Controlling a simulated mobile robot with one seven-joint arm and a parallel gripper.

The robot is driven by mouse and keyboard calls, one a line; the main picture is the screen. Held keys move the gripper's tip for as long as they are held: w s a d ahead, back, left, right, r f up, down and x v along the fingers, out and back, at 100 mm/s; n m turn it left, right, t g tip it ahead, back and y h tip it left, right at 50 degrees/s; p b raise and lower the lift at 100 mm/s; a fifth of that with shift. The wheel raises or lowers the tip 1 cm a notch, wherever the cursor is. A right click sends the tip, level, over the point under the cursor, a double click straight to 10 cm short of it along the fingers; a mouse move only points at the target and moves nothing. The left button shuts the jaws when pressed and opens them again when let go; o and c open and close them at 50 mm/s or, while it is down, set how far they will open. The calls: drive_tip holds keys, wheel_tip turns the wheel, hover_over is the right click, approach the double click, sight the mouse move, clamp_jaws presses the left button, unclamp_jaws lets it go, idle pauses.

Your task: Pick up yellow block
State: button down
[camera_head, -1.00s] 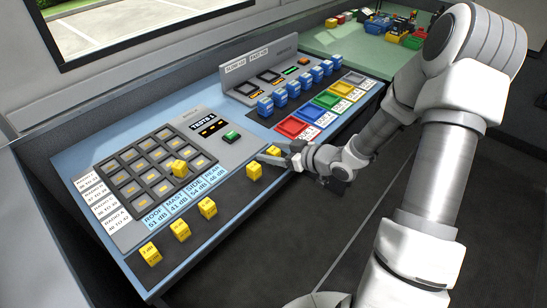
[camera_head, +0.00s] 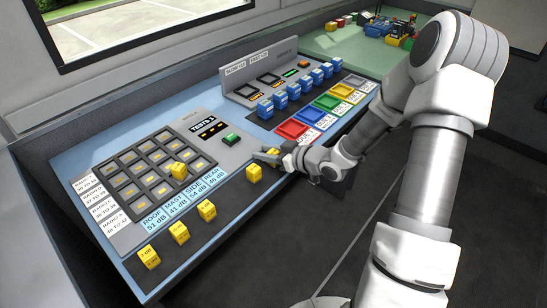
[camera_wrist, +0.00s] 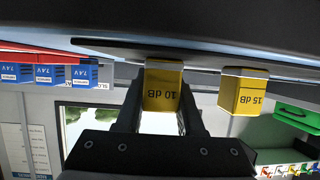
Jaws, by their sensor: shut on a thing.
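My gripper (camera_head: 268,158) is at the right end of the row of yellow blocks, on the dark front strip of the console. In the wrist view, my gripper (camera_wrist: 156,98) has one finger on each side of a yellow block (camera_wrist: 162,84) marked "10 dB" and is shut on it. This block (camera_head: 274,153) is mostly hidden by the fingers in the head view. Another yellow block (camera_wrist: 244,92), marked "15 dB", stands beside it, apart from the fingers. Whether the held block touches the strip is unclear.
Several more yellow blocks (camera_head: 207,210) stand along the front strip. One yellow block (camera_head: 179,170) sits in the slot grid (camera_head: 124,179). Blue blocks (camera_head: 293,91) and coloured trays (camera_head: 292,129) lie to the right. A green table (camera_head: 328,43) with containers is behind.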

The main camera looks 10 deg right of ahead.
drive_tip(key=shift+r, duration=0.1)
wheel_tip(320, 180, up, 5)
drive_tip(key=shift+f+p, duration=0.2)
drive_tip(key=shift+p, duration=0.75)
drive_tip(key=w+r+p+v, duration=0.1)
drive_tip(key=p+v, duration=0.3)
drive_tip(key=v, duration=0.9)
drive_tip(key=r+m+t+h+p, duration=0.2)
drive_tip(key=m+t+h+p, duration=0.1)
drive_tip(key=m+h+p, duration=0.45)
hover_over(274, 150)
drive_tip(key=b, duration=0.1)
drive_tip(key=shift+s+f+h, duration=0.1)
drive_tip(key=shift+f+h, duration=0.1)
drive_tip(key=shift+h, duration=0.35)
